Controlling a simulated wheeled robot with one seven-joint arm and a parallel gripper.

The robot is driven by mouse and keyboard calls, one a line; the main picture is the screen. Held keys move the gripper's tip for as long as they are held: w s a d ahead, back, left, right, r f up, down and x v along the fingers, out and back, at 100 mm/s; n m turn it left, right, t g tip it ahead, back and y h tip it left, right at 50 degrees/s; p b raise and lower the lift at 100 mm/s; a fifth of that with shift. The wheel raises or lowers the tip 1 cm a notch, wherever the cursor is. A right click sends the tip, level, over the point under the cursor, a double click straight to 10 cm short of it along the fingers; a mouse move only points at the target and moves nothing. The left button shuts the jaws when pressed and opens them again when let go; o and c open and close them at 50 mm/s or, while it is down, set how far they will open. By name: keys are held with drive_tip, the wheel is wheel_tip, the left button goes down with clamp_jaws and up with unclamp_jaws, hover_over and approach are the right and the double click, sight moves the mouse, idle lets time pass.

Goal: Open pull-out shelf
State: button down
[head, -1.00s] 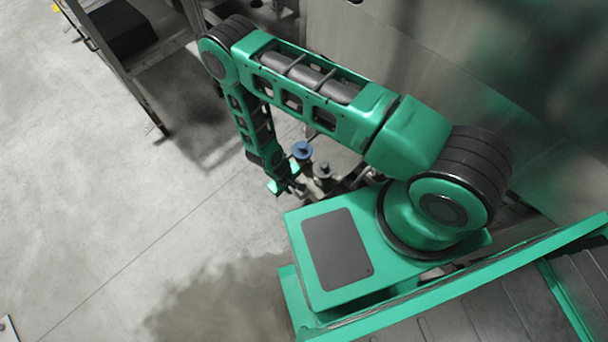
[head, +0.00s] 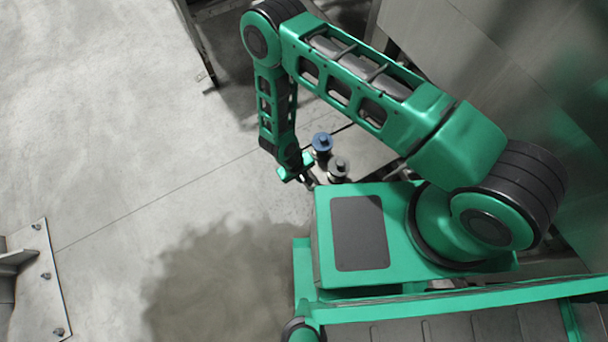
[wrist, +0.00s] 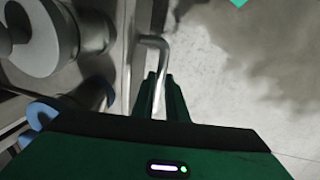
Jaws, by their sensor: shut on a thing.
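The pull-out shelf (head: 372,147) shows in the head view as a grey surface beside the machine, partly hidden by my arm. It carries a blue-topped spool-like part (head: 322,143) and a grey-topped one (head: 339,167). In the wrist view, the shelf's metal front edge (wrist: 127,50) runs up the picture, with a bent metal handle (wrist: 155,43) at its right side. My gripper (wrist: 161,80) is shut on the handle, whose lower part lies between the fingers. In the head view my gripper (head: 308,181) is small, at the shelf's outer end.
A grey machine wall (head: 470,50) stands at the right. A rack leg (head: 200,50) is at the top, left of my arm. A bolted metal foot plate (head: 45,280) is at the lower left. Open concrete floor (head: 150,130) lies between them.

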drive_tip(key=c, duration=1.8)
unclamp_jaws()
drive_tip(key=shift+w+a, duration=0.15)
drive_tip(key=shift+w, duration=0.1)
drive_tip(key=shift+o, duration=0.2)
drive_tip(key=shift+s, duration=0.1)
drive_tip(key=shift+r, duration=0.1)
wheel_tip(320, 180, up, 10)
drive_tip(key=a, duration=0.1)
drive_tip(key=shift+s+a+r, duration=0.2)
drive_tip(key=shift+s+a, duration=0.1)
drive_tip(key=shift+s, duration=0.1)
